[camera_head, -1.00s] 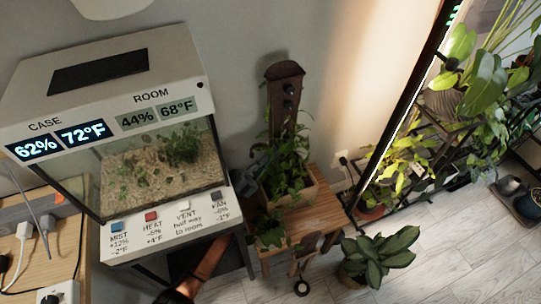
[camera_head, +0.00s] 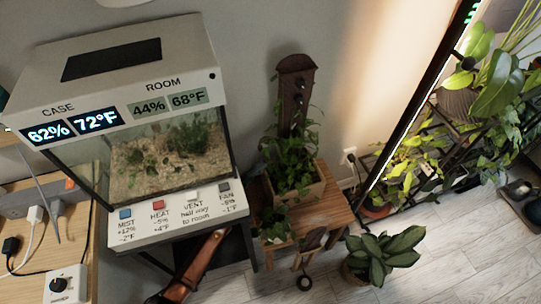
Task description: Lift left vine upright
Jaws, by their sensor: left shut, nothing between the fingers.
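A wooden planter (camera_head: 301,193) with a leafy plant stands on a small wooden table (camera_head: 325,212). The left vine (camera_head: 278,231) droops low at the table's front left. Other vine leaves (camera_head: 291,165) rise in the planter before a brown upright support board (camera_head: 298,84) with dark knobs. My left gripper (camera_head: 222,234) looks shut and empty at the end of a brown-and-black arm from the lower left. It is below the case's front panel, left of the drooping vine and apart from it. My right gripper is out of view.
A glass plant case (camera_head: 130,105) with a button panel stands left of the table. A potted plant (camera_head: 383,252) stands on the floor to the right. A brown-and-black object (camera_head: 313,238) is at the table front. Pale floor (camera_head: 455,245) is clear at the right.

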